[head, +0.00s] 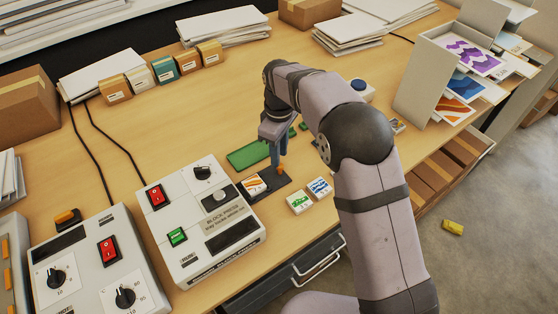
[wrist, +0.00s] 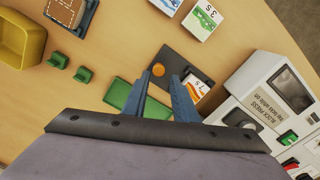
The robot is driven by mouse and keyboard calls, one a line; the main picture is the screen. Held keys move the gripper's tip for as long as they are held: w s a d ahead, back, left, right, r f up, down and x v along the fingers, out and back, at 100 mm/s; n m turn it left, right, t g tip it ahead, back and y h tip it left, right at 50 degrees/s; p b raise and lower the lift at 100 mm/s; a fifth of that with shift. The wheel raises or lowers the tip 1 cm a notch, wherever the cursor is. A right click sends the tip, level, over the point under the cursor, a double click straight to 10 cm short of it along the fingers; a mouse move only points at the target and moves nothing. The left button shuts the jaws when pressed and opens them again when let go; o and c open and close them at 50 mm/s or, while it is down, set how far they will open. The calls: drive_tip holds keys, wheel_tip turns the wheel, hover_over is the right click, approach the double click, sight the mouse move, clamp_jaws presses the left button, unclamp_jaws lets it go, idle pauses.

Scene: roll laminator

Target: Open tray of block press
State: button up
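The block press (head: 205,222) is a light grey machine with a label about the tray and a red switch (head: 157,196). Its dark tray (head: 289,181) sticks out on the right side of the press, with an upright orange knob (head: 281,170) near the outer end. In the wrist view the tray (wrist: 190,62) and knob (wrist: 158,70) lie just beyond my fingertips. An orange-patterned block (head: 254,185) sits on the tray beside the press. My gripper (wrist: 159,80) is open, pointing down, its fingers apart on either side of the knob; contact cannot be told.
Another grey machine with dials (head: 95,270) stands at the front left. Small boxes (head: 187,62) line the back. The table behind the press is clear.

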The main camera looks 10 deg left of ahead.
drive_tip(key=shift+r+b, duration=0.35)
drive_tip(key=shift+r, duration=1.3)
drive_tip(key=shift+d, duration=0.25)
drive_tip(key=s+d+f+m, duration=0.1)
drive_tip(key=s+d+m, duration=0.5)
drive_tip(key=d, duration=0.4)
drive_tip(key=s+d+m, duration=0.5)
drive_tip(key=s+d, duration=0.4)
drive_tip(key=d, duration=0.2)
drive_tip(key=s+d+f+m, duration=0.3)
drive_tip(key=s, duration=0.5)
drive_tip(key=shift+s+d, duration=0.2)
drive_tip(key=shift+d, duration=0.1)
